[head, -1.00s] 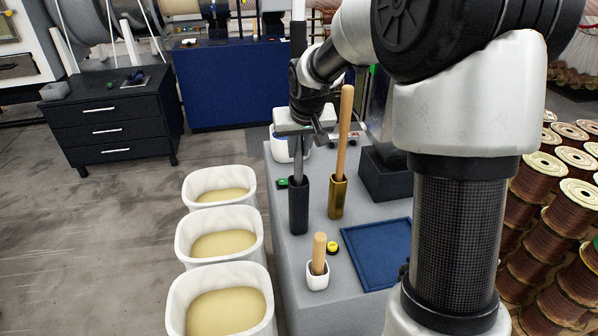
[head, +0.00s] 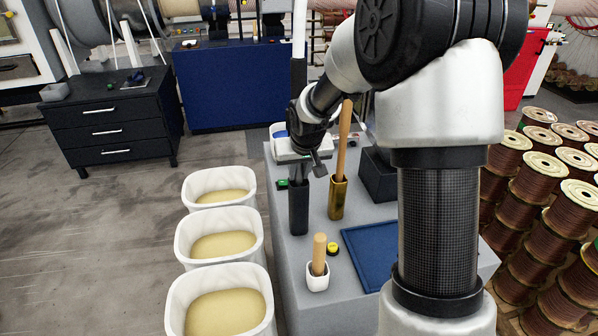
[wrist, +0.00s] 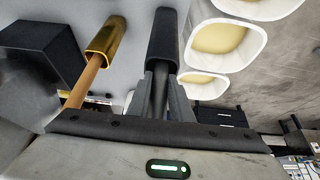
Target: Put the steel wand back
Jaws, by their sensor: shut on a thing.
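The steel wand, a grey shaft (wrist: 160,93), stands upright between the fingers of my gripper (wrist: 163,80). In the head view my gripper (head: 300,168) is shut on the wand just above a tall black holder (head: 299,208). The wand's lower end is in this holder, hidden by its walls. The holder also shows in the wrist view (wrist: 162,40), with its mouth close to my fingertips. How deep the wand sits cannot be seen.
A brass holder (head: 338,202) with a wooden stick (head: 343,140) stands close to the right. A white cup (head: 318,278) with a short wooden handle, a yellow button (head: 332,249) and a blue tray (head: 372,255) lie nearer. White bins (head: 219,240) line the left side.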

